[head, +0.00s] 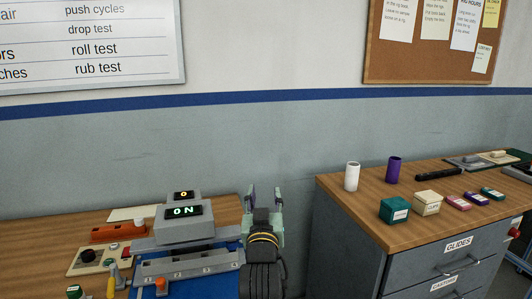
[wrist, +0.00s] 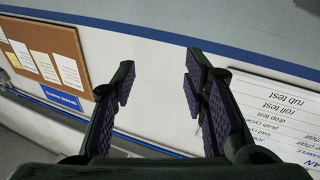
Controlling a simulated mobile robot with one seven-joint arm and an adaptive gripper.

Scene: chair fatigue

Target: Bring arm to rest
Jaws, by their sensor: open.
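My gripper (head: 264,197) is raised at the lower middle of the head view, with its fingers pointing up in front of the grey wall. In the wrist view my gripper (wrist: 158,82) has its two fingers with dark purple pads spread wide apart. Nothing is between them, only wall behind. The wrist view is turned over, so the lettering on the whiteboard appears upside down. My gripper is above the right edge of the left bench and touches nothing that I can see. My arm hides part of the bench edge.
A grey device with a lit "ON" display (head: 183,211) stands on the left bench, left of my arm. A drawer cabinet (head: 440,235) on the right bears a white cylinder (head: 352,176), a purple cylinder (head: 393,169) and several small boxes. A whiteboard (head: 95,45) and corkboard (head: 425,66) hang on the wall.

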